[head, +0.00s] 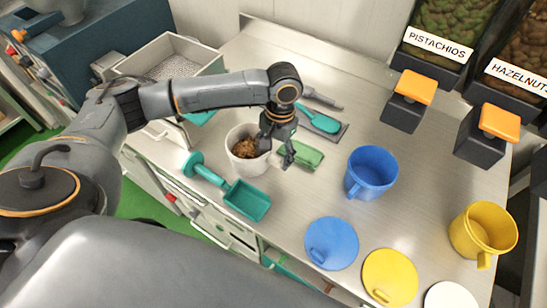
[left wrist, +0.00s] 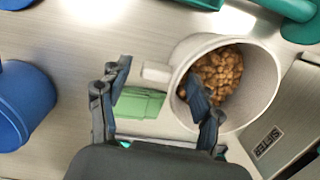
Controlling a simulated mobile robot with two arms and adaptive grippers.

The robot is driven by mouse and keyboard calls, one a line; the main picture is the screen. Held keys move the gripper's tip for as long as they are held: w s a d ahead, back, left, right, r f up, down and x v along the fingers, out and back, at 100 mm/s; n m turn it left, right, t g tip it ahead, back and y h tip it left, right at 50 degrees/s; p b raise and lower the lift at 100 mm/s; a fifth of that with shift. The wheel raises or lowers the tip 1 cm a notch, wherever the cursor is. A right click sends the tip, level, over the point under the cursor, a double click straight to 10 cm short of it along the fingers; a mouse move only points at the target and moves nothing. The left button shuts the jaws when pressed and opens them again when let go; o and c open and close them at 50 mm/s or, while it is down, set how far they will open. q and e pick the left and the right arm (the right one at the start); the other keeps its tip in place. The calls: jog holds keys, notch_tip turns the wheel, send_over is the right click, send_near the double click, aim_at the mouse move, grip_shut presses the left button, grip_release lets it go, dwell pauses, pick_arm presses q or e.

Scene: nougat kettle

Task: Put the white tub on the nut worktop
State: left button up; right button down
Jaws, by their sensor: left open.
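The white tub (head: 238,166), with brown nuts inside, stands upright on the steel worktop (head: 315,190) in the head view. My left gripper (head: 276,153) is open at the tub's right side, pointing down. In the left wrist view the tub (left wrist: 263,82) shows its open mouth and a small handle facing the gripper (left wrist: 157,74). One finger reaches over the tub's mouth, the other is outside beyond the handle. Whether the fingers touch the tub, I cannot tell. My right gripper is not in view.
A green block (head: 306,155) lies beside the gripper. A teal scoop (head: 247,199) lies in front of the tub. A blue tub (head: 371,170) and yellow tub (head: 483,228) stand to the right. Blue, yellow and white lids (head: 331,242) lie at the front edge. Nut dispensers (head: 440,40) stand behind.

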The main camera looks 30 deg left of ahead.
pick_arm(q)
notch_tip(320, 180, up, 10)
jog(key=w+b, duration=0.1)
jog(key=shift+d, duration=0.2)
dwell(0.5)
